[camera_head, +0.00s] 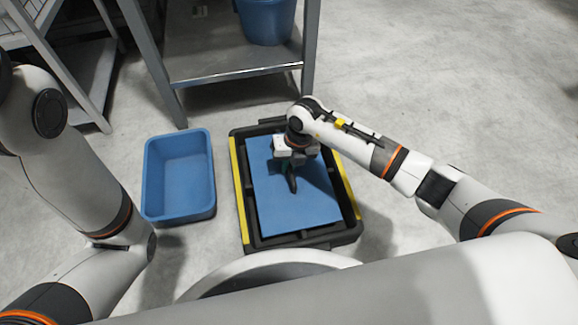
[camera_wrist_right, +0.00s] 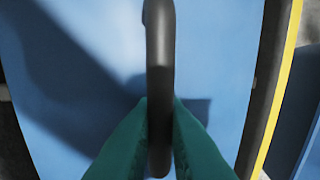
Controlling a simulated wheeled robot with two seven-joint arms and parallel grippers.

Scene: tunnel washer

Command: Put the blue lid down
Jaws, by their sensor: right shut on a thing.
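The blue lid (camera_head: 290,205) is a flat blue panel with a dark handle. It lies over or within a black crate (camera_head: 249,224) with yellow side strips on the floor; whether it touches the crate is unclear. My right gripper (camera_head: 291,176) is above the lid's middle. In the right wrist view, its green fingers (camera_wrist_right: 160,125) are shut on the black handle (camera_wrist_right: 160,60) of the lid, with the blue surface below. My left arm comes in from the left, but its gripper is out of view.
An empty blue bin (camera_head: 180,178) stands on the floor left of the crate. A grey metal table (camera_head: 235,74) with a blue bucket (camera_head: 267,20) on its lower shelf is behind. A metal rack stands at the upper left. The floor at the right is clear.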

